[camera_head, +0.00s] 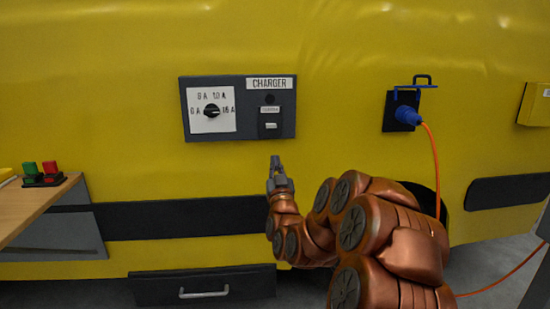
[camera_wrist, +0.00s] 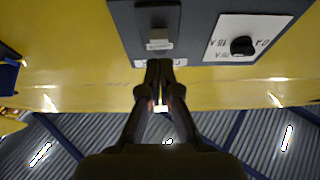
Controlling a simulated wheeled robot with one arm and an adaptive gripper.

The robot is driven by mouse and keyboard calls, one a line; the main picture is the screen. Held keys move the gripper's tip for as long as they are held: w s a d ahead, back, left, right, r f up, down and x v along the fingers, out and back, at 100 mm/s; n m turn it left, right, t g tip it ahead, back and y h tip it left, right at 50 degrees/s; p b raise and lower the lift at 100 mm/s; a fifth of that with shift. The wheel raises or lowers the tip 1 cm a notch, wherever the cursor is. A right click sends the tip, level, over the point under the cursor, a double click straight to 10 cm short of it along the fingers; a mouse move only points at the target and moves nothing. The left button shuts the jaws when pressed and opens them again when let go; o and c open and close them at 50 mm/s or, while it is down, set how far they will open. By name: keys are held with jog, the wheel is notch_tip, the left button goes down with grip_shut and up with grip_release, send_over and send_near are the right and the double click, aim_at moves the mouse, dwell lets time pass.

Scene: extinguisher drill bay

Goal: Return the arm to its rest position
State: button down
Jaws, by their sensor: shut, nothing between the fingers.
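My copper-coloured arm reaches up from the lower right in the head view. My gripper (camera_head: 275,162) is shut and empty, just below the dark charger panel (camera_head: 257,87) on the yellow wall. In the wrist view my gripper (camera_wrist: 159,66) points at the panel (camera_wrist: 198,30), its tips near the white label under the small switch (camera_wrist: 159,37). I cannot tell whether the tips touch the panel. The panel carries a rotary dial (camera_head: 211,111) on a white plate and a rocker switch (camera_head: 271,125).
A blue plug (camera_head: 407,115) with an orange cable (camera_head: 436,170) sits in a wall socket at the right; the cable passes behind my arm. A wooden bench (camera_head: 35,207) with green and red buttons is at the left. A drawer (camera_head: 205,287) is below.

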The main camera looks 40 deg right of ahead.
dwell(0.7)
jog(key=w+a+n+g+y+p, duration=0.2)
jog(key=a+n+g+y+p, duration=0.2)
jog(key=a+y+p, duration=0.65)
jog(key=s+a+n+g+p, duration=0.1)
jog(key=s+a+g+p, duration=0.35)
jog(key=a, duration=0.75)
jog(key=s+a+r+g+p, duration=0.2)
jog(key=s+a+g+p, duration=0.1)
jog(key=s, duration=1)
jog(key=s+a+r+g+p, duration=0.3)
jog(key=s+g+p, duration=0.1)
jog(key=s, duration=0.9)
jog(key=s+a+r+n+g+p, duration=0.1)
jog(key=s+g+p, duration=0.3)
jog(key=s, duration=0.8)
jog(key=shift+s+a+r+g+y, duration=0.45)
jog(key=shift+a+r+g, duration=0.2)
jog(key=shift+a+g, duration=0.35)
